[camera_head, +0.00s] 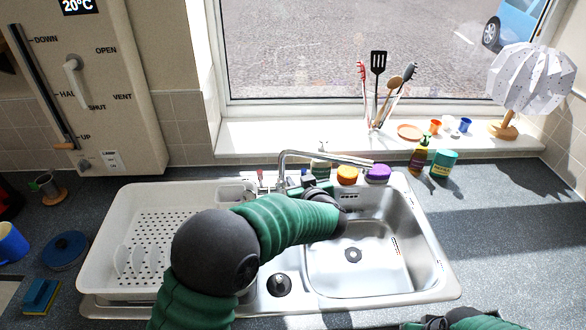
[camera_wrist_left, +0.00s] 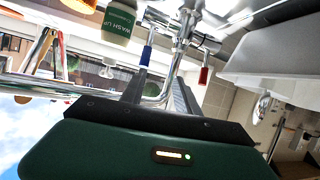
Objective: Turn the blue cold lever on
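The tap's chrome spout (camera_head: 325,157) rises behind the sink. In the left wrist view, the blue cold lever (camera_wrist_left: 148,50) and the red lever (camera_wrist_left: 203,72) stand on either side of the chrome tap body (camera_wrist_left: 182,35). My left gripper (camera_wrist_left: 162,82) has its fingers apart with nothing held between them; the left finger's tip is close to the blue lever, contact unclear. In the head view my left gripper (camera_head: 318,186) is at the tap's base and hides the blue lever. My right gripper (camera_head: 440,322) is only partly in view at the bottom edge.
The steel sink (camera_head: 400,285) and white draining rack (camera_head: 105,255) lie in front. A washing-up bottle (camera_head: 420,155), green tub (camera_head: 443,163), orange pot (camera_head: 347,174) and purple sponge (camera_head: 377,173) stand right of the tap. The right counter (camera_head: 510,230) is clear.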

